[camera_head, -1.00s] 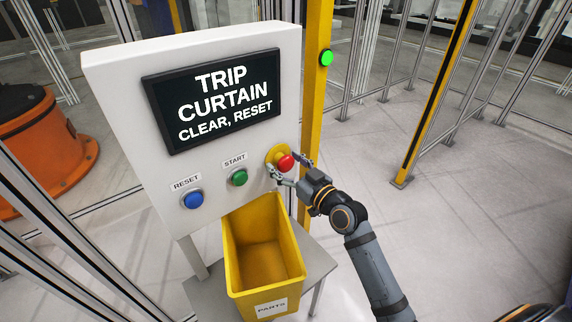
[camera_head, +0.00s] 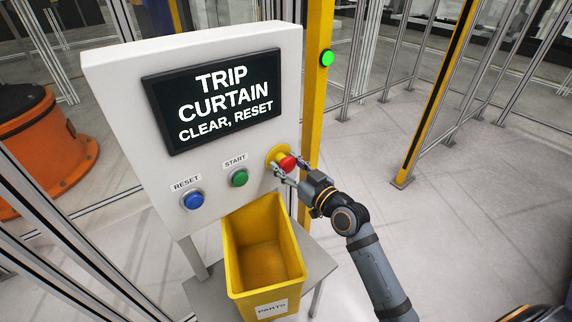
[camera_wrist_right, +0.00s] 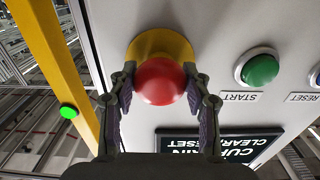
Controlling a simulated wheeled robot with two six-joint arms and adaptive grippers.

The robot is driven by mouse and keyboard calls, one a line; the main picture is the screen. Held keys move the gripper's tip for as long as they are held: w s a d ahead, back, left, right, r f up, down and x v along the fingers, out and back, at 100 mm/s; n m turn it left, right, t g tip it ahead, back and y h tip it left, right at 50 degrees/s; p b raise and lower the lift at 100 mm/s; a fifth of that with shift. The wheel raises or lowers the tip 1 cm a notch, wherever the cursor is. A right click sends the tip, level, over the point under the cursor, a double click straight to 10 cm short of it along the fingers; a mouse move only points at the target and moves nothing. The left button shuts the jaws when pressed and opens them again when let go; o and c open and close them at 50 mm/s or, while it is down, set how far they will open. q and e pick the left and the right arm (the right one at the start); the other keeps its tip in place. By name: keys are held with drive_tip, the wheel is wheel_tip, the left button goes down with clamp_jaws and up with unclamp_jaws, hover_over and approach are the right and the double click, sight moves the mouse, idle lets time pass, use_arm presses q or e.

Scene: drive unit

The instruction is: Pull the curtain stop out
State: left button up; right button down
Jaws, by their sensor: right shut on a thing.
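The curtain stop is a red mushroom button (camera_head: 287,163) on a yellow round base (camera_head: 275,154), at the right edge of the white panel (camera_head: 120,110). My right gripper (camera_head: 289,170) is at the button, its fingers on either side of it. In the right wrist view the red button (camera_wrist_right: 160,82) sits between the two fingers of my gripper (camera_wrist_right: 160,100), which is shut on it. The yellow base shows behind the button. My left gripper is not in view.
A screen (camera_head: 212,100) reads "TRIP CURTAIN CLEAR, RESET". A green START button (camera_head: 238,177) and a blue RESET button (camera_head: 193,199) are to the left. A yellow bin (camera_head: 262,262) stands below. A yellow post (camera_head: 316,90) with a green light (camera_head: 327,58) rises behind the panel.

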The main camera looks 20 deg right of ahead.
drive_tip(key=shift+s+d+f, duration=0.15)
drive_tip(key=shift+s, duration=0.3)
drive_tip(key=c, duration=1)
unclamp_jaws()
drive_tip(key=o, duration=0.4)
drive_tip(key=shift+s+d, duration=0.1)
drive_tip(key=shift+s, duration=0.05)
wheel_tip(320, 180, up, 10)
drive_tip(key=shift+r, duration=0.1)
